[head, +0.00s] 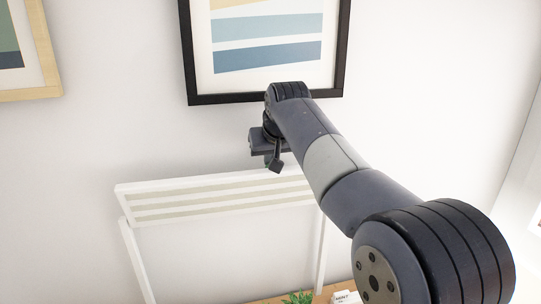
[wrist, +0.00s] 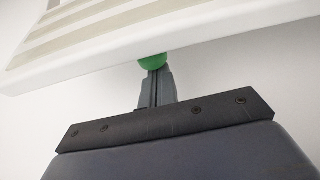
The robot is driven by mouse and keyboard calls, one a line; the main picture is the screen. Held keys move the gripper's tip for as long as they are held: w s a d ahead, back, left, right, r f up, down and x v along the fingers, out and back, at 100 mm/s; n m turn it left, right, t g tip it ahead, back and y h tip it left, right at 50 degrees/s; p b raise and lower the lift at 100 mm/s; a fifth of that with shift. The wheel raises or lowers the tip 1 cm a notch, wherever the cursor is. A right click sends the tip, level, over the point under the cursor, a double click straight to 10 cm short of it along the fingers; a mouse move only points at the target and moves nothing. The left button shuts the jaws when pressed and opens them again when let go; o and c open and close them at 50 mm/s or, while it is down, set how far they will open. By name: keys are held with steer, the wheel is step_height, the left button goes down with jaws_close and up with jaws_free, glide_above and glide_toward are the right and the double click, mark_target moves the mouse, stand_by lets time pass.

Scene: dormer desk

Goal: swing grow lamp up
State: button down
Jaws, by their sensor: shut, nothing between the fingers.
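The grow lamp (head: 160,187) is a white panel with pale strips, held between two white side posts in the head view. Its panel is tilted, with the strips facing me. In the wrist view the lamp's white edge (wrist: 100,63) crosses the top. A round green knob (wrist: 152,61) shows at that edge, just beyond my fingertips. My gripper (wrist: 156,74) is shut and empty, its tips at or very near the knob; I cannot tell if they touch. In the head view my gripper (head: 272,162) is at the panel's upper edge, and the knob is not visible.
A black-framed picture (head: 189,60) hangs on the wall behind my arm, and a light wood frame (head: 52,80) hangs at the left. Below the lamp are a green plant (head: 298,298) and a small white labelled item (head: 344,297) on a wooden desk.

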steer(key=shift+s+f, duration=0.1)
steer(key=shift+s+d+f+b, duration=0.2)
steer(key=shift+s+b, duration=0.2)
steer(key=shift+b, duration=0.65)
steer(key=shift+s+d+t+b, duration=0.1)
steer(key=shift+s+t+b, duration=0.3)
steer(key=shift+b, duration=0.1)
steer(key=shift+r, duration=0.25)
